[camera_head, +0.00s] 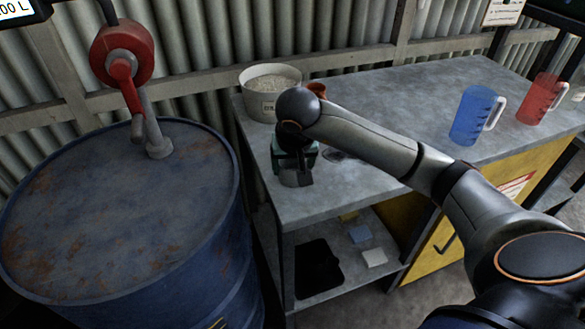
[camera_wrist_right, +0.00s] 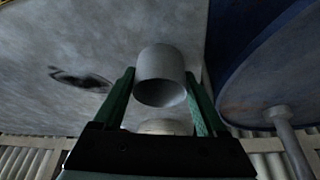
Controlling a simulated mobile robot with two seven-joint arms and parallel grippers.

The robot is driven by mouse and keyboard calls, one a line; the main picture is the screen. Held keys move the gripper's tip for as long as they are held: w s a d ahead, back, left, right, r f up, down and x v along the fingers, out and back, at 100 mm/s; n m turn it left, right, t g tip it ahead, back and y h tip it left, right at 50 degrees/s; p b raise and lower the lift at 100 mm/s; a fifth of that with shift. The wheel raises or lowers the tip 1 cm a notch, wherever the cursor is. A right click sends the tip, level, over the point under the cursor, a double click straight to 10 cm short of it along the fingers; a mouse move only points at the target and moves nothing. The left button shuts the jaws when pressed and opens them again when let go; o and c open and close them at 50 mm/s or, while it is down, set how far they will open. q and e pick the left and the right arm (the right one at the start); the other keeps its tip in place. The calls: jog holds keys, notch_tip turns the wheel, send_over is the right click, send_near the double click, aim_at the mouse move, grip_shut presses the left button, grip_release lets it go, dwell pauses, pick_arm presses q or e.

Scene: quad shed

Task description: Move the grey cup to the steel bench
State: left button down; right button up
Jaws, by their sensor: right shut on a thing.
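The grey cup (camera_wrist_right: 160,64) is between the two green fingers of my right gripper (camera_wrist_right: 161,95) in the right wrist view, with the fingers against its sides. In the head view, my right gripper (camera_head: 296,163) is at the near left corner of the steel bench (camera_head: 400,105), pointing down. The lower part of the grey cup (camera_head: 291,178) shows below the gripper there. I cannot tell whether its base touches the bench top or hangs just above it. My left gripper is in neither view.
A blue drum (camera_head: 110,215) with a red pump (camera_head: 122,55) stands left of the bench. A white tub (camera_head: 262,100) is behind my gripper, with a small orange-brown pot (camera_head: 318,89) beside it. A blue jug (camera_head: 472,115) and red jug (camera_head: 541,98) stand right. The bench's middle is clear.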

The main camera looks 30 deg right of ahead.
jog(key=shift+f, duration=0.55)
jog(key=shift+f, duration=0.25)
jog(key=o, duration=1.3)
jog(key=shift+r, duration=0.1)
